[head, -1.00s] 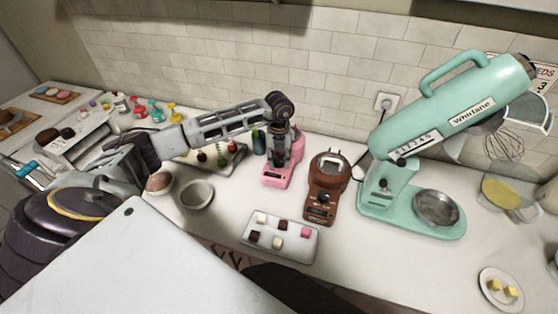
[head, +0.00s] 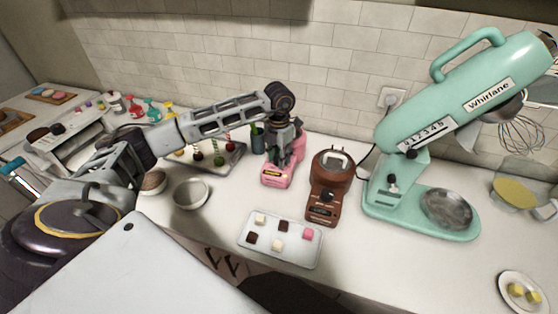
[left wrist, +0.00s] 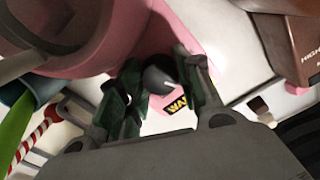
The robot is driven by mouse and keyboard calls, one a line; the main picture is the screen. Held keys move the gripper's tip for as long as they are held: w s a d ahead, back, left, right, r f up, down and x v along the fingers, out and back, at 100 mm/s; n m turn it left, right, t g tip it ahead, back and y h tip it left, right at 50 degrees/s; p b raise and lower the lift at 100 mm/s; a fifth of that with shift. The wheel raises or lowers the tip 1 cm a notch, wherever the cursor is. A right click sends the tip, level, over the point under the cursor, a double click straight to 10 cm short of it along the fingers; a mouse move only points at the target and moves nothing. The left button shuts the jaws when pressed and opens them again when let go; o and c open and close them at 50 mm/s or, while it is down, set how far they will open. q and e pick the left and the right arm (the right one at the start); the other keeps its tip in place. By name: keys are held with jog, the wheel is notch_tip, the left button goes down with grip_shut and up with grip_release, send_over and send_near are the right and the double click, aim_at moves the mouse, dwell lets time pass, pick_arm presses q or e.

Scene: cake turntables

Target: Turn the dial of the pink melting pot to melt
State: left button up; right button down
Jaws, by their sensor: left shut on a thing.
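The pink melting pot (head: 299,146) stands on the counter near the tiled wall, and its pink body fills the upper left of the left wrist view (left wrist: 85,62). Its dark round dial (left wrist: 158,74) sits between my left fingers. My left gripper (head: 281,158) reaches down over the front of the pot and is shut on the dial. A yellow label (left wrist: 177,106) beside the dial shows the letters "WA"; the rest is hidden by a finger. The fingers hide the dial in the head view. My right gripper is not in view.
A brown melting pot (head: 329,185) stands close to the right of the pink one. A tray of small cubes (head: 268,258) lies in front. A mint mixer (head: 425,205) stands at right.

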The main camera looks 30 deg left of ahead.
pick_arm(q)
jog(key=shift+m+b, duration=0.45)
jog(key=shift+m, duration=0.55)
jog(key=o, duration=0.6)
jog(key=shift+c, duration=0.2)
jog(key=o, duration=0.5)
jog(key=shift+r, duration=0.1)
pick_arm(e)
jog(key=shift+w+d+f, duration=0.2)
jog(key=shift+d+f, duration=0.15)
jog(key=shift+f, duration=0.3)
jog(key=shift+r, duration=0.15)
